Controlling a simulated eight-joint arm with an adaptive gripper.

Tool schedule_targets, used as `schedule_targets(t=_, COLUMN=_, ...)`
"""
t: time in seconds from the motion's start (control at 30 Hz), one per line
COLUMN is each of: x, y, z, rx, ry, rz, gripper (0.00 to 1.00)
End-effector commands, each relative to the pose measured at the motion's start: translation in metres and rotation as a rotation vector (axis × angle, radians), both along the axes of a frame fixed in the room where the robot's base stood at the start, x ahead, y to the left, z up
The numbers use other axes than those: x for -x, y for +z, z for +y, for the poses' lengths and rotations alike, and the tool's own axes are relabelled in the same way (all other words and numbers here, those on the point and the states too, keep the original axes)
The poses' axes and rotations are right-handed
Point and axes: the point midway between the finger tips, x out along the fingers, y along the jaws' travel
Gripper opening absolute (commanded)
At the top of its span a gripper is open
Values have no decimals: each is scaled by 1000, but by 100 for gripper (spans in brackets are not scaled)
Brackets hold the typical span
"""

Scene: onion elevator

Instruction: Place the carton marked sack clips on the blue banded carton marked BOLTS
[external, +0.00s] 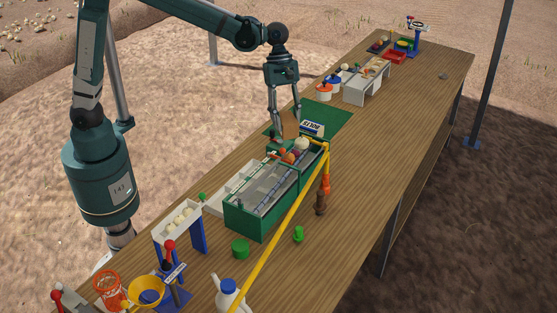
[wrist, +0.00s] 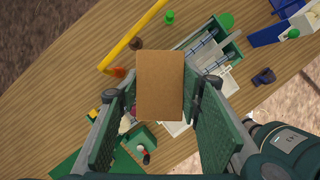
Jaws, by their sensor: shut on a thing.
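A plain brown carton (external: 290,125) is between the fingers of my gripper (external: 284,130), which is shut on it. In the wrist view the carton (wrist: 160,80) shows a bare brown face between the two green finger pads, and no marking can be read on it. The carton marked BOLTS (external: 312,128), white with blue, sits on the bench's green mat just right of the held carton in the external view. I cannot tell how high the held carton is above the mat. The BOLTS carton cannot be made out in the wrist view.
A green-framed elevator trough (external: 262,208) with onions at its upper end stands close in front. A yellow bar (external: 285,220) crosses beside it. A white stand (external: 366,84) is farther back. The bench's right side is mostly clear.

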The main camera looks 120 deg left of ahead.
Motion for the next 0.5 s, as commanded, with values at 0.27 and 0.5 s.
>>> schedule_targets(t=0.27, x=5, y=-2, z=96, rx=2, ry=157, rz=-1, gripper=22)
schedule_targets(t=0.5, x=20, y=-6, z=179, rx=2, ry=291, rz=-5, gripper=22)
